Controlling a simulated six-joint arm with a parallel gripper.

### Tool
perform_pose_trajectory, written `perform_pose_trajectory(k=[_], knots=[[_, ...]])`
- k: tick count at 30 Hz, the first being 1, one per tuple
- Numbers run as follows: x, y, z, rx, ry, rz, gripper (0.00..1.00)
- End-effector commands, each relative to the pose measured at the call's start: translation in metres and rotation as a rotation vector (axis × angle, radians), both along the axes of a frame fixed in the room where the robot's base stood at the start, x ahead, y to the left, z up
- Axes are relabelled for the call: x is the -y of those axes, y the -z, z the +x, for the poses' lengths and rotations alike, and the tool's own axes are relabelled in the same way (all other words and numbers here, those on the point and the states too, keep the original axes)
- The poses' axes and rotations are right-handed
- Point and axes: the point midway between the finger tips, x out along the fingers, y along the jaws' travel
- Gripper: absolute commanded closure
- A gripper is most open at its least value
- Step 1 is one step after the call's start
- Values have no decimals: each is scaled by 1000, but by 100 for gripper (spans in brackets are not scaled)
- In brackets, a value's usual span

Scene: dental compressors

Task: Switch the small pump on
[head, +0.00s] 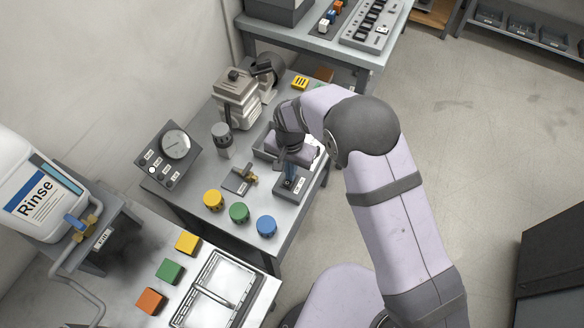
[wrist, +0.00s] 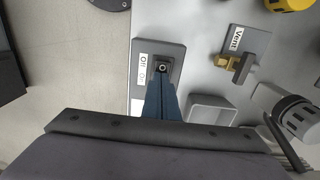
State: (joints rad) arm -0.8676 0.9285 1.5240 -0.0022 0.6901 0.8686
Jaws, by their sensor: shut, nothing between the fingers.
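A grey switch box (wrist: 142,50) with a white Off/On label (wrist: 143,76) sits on the bench; a small round dark switch part (wrist: 163,68) with a pale centre shows beside the label. In the head view the box (head: 287,191) is at the bench's right front. My gripper (head: 290,178), with blue fingers, is shut and empty, pointing down over the box. In the wrist view the fingertips (wrist: 162,84) end right by the switch part; I cannot tell whether they touch it. Which pump this box serves is not clear from the frames.
A brass valve (head: 248,178) labelled Vent (wrist: 237,39) sits beside the box. Yellow (head: 213,200), green (head: 239,212) and blue (head: 266,226) knobs stand in front. A gauge panel (head: 158,157) and beige machine (head: 237,97) stand farther left and back.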

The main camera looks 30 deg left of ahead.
Motion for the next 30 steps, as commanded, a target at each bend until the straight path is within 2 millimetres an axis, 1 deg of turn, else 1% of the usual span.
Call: perform_pose_trajectory(k=[13, 17, 20, 26, 28, 30], knots=[[0, -2, -2, 2, 1, 2, 100], [-1, -7, -1, 2, 1, 2, 100], [-1, -16, 0, 2, 1, 2, 100], [-1, -47, 4, 3, 2, 3, 100], [-2, -52, 7, 6, 2, 6, 100], [-1, -65, 10, 6, 2, 7, 100]])
